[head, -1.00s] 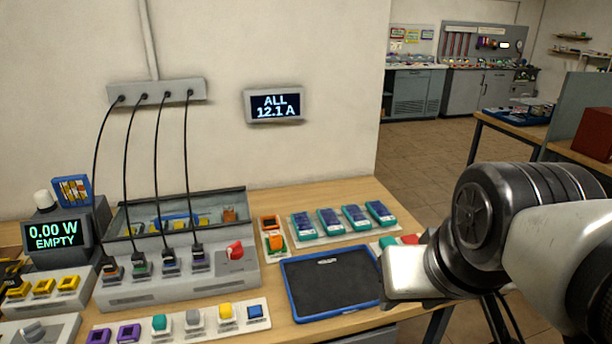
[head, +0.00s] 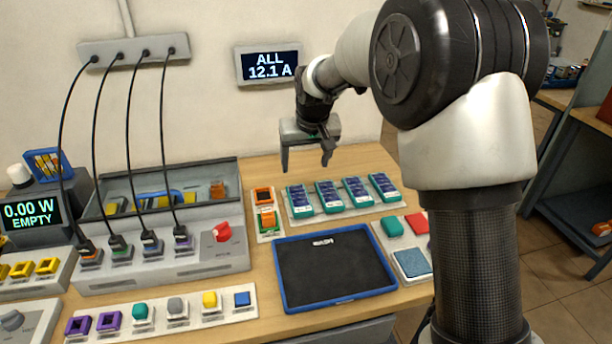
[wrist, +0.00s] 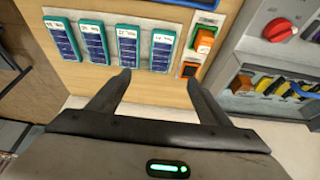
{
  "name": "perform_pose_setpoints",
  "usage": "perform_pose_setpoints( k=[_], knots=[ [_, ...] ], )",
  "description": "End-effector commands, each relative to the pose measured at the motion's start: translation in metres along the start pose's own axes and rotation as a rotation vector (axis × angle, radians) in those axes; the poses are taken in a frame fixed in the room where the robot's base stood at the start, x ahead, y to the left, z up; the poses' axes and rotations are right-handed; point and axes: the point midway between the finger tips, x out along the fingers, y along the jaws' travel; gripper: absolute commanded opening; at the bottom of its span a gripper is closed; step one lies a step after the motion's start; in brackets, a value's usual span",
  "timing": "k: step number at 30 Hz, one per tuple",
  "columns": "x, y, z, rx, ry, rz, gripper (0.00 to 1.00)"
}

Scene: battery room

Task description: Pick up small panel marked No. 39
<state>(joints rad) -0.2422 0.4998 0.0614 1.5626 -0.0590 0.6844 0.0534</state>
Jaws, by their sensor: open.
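Several small teal-framed panels with dark blue cells lie in a row on a pale tray (head: 288,206). The leftmost panel (head: 300,199) and the rightmost panel (head: 384,187) end the row in the head view. In the wrist view the row runs from one panel (wrist: 63,40) to another (wrist: 162,50) by the orange switch. Each has a white label, too small to read, so I cannot tell which is No. 39. My gripper (head: 306,167) is open and empty, above the table near the row's left end. Its fingers (wrist: 158,77) also show in the wrist view, apart from the panels.
A blue-rimmed dark mat (head: 333,272) lies in front of the row. Orange switches (head: 265,206) stand left of it, beside a grey console with a red knob (head: 222,232) and plugged cables. A pad with teal, red and blue blocks (head: 410,262) lies right. The wall is close behind.

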Motion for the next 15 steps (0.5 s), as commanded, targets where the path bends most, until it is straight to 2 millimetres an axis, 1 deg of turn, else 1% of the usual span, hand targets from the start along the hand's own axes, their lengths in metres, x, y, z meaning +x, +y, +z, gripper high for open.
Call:
perform_pose_setpoints(
  k=[1,3,5,8,15],
  knots=[
    [0.008,-0.003,-0.002,-0.003,-0.003,-0.003,0.72],
    [0.016,-0.005,-0.004,-0.005,-0.004,-0.004,0.72],
    [0.023,-0.005,-0.003,-0.005,-0.006,-0.004,0.72],
    [0.041,-0.005,-0.002,-0.005,-0.007,-0.004,0.72],
    [0.094,-0.005,-0.002,-0.004,-0.007,-0.004,0.72]
  ],
)
